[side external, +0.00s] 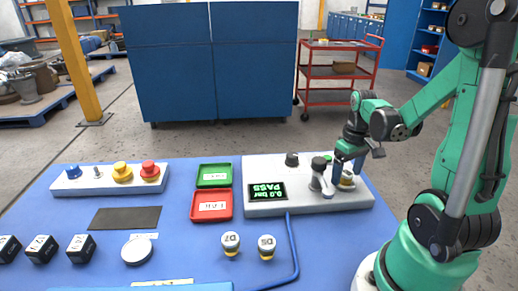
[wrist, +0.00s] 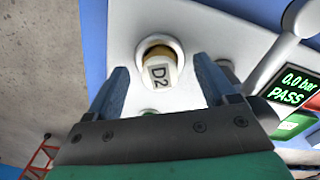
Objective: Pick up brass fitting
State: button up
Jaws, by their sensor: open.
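A brass fitting with a white top marked D2 (wrist: 158,70) sits in a round seat on the white test unit (wrist: 235,45). In the side view this fitting (side external: 347,181) is at the unit's right end, partly hidden by my gripper. My gripper (side external: 349,167) is open just above it, pointing down. In the wrist view the two blue fingers of my gripper (wrist: 158,78) stand on either side of the fitting, with gaps; I see no clear contact. Two similar fittings, left (side external: 231,243) and right (side external: 267,246), stand on the blue table.
A grey lever (side external: 320,178) stands just left of the gripper, beside a display (side external: 267,191) reading 0.0 bar PASS. A green tray (side external: 214,175) and a red tray (side external: 211,204) lie left of the unit. A blue hose (side external: 294,250) runs across the table front.

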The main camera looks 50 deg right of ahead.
jog(key=shift+f, duration=0.2)
grip_shut()
jog(key=shift+r, duration=0.1)
